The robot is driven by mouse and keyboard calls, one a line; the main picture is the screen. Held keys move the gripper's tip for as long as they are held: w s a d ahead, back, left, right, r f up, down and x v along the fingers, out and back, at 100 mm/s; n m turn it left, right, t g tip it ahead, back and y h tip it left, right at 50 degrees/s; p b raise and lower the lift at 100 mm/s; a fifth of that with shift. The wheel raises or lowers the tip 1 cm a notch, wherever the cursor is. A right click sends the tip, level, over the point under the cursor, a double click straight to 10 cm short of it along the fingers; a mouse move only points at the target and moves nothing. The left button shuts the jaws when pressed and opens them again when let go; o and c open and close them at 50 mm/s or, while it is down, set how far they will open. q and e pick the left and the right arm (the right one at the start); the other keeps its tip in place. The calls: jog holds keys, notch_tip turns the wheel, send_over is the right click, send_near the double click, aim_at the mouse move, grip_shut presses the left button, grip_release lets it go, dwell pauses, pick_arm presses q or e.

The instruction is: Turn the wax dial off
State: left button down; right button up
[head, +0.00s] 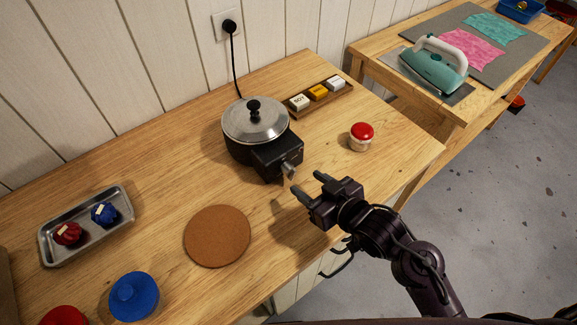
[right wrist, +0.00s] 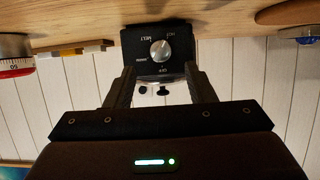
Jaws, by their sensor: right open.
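The wax melter (head: 252,130) is a black pot with a silver lid and a black control box (head: 278,157) on its front. The silver wax dial (head: 289,173) sticks out of that box; it also shows in the right wrist view (right wrist: 161,50), with printed labels around it. I cannot tell exactly which label it points to. My right gripper (head: 308,182) is open and empty, just in front of the dial and apart from it. In the right wrist view its fingers (right wrist: 158,80) stand on either side of the dial's line. My left gripper is out of view.
A red-topped timer (head: 361,134) stands right of the melter, near a tray of small blocks (head: 318,93). A cork mat (head: 217,236), a metal tray (head: 85,227) and a blue lid (head: 134,296) lie to the left. A cord runs to a wall socket (head: 229,26).

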aim_at(291, 174)
jog(key=p+x, duration=0.1)
jog(key=x, duration=0.5)
jog(key=shift+a, duration=0.1)
jog(key=shift+w+a+f, duration=0.1)
jog(key=shift+w, duration=0.1)
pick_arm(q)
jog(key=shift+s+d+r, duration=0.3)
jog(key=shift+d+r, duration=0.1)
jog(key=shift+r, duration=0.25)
pick_arm(e)
jog(key=c, duration=1)
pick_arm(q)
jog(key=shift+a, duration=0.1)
pick_arm(e)
jog(key=shift+o, duration=0.2)
jog(key=shift+s+a+n+t+h, duration=0.1)
jog(key=shift+n+t+h, duration=0.35)
jog(key=shift+n, duration=0.55)
pick_arm(q)
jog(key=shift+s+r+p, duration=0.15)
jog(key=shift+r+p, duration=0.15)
jog(key=shift+p, duration=0.1)
pick_arm(e)
jog(key=shift+a+n+t+h, duration=0.1)
jog(key=shift+n+t+h, duration=0.65)
jog(key=shift+n, duration=0.55)
